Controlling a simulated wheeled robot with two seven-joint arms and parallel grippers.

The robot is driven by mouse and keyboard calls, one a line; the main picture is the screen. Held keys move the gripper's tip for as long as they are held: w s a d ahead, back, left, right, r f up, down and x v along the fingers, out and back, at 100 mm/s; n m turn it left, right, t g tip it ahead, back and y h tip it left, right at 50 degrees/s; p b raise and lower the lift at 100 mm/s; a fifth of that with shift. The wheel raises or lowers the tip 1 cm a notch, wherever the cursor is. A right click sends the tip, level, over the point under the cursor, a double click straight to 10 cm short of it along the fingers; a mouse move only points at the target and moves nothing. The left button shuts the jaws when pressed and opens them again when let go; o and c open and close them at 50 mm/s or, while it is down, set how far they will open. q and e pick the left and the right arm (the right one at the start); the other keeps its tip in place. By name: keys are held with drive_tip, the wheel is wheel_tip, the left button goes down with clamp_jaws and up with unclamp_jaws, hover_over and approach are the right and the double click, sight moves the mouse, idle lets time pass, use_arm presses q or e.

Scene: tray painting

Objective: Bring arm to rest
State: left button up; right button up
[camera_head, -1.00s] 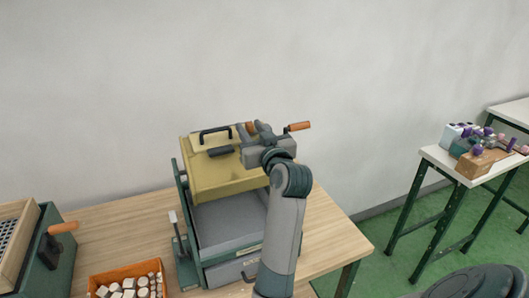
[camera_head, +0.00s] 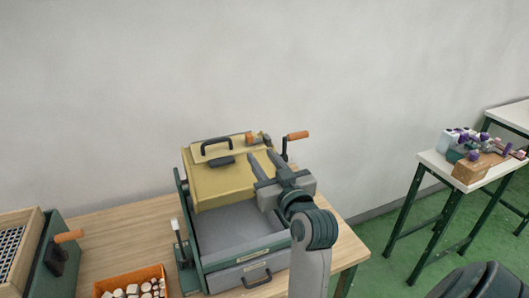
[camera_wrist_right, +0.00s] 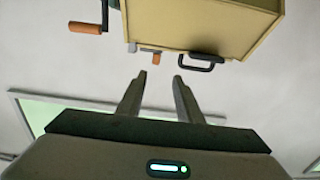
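My right gripper (camera_head: 263,167) is open and empty, above the right side of the grey and yellow machine. In the right wrist view its two fingers (camera_wrist_right: 160,77) stand apart with nothing between them. The machine's raised yellow lid (camera_head: 222,183) has a black handle (camera_head: 215,146) on top, which also shows in the right wrist view (camera_wrist_right: 201,63). A crank with an orange grip (camera_head: 297,135) stands behind the fingers at the lid's right; the grip also shows in the right wrist view (camera_wrist_right: 85,28). My left gripper is not in view.
The machine stands on a wooden table (camera_head: 125,238) with an orange bin (camera_head: 112,283) of pale pieces beside it. A green box with an orange-handled crank (camera_head: 68,236) is at the left. A white side table (camera_head: 437,165) holds purple-capped items at the right.

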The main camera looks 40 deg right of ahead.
drive_tip(key=shift+s, duration=0.2)
drive_tip(key=shift+a+f, duration=0.1)
drive_tip(key=shift+f, duration=0.05)
idle(0.5)
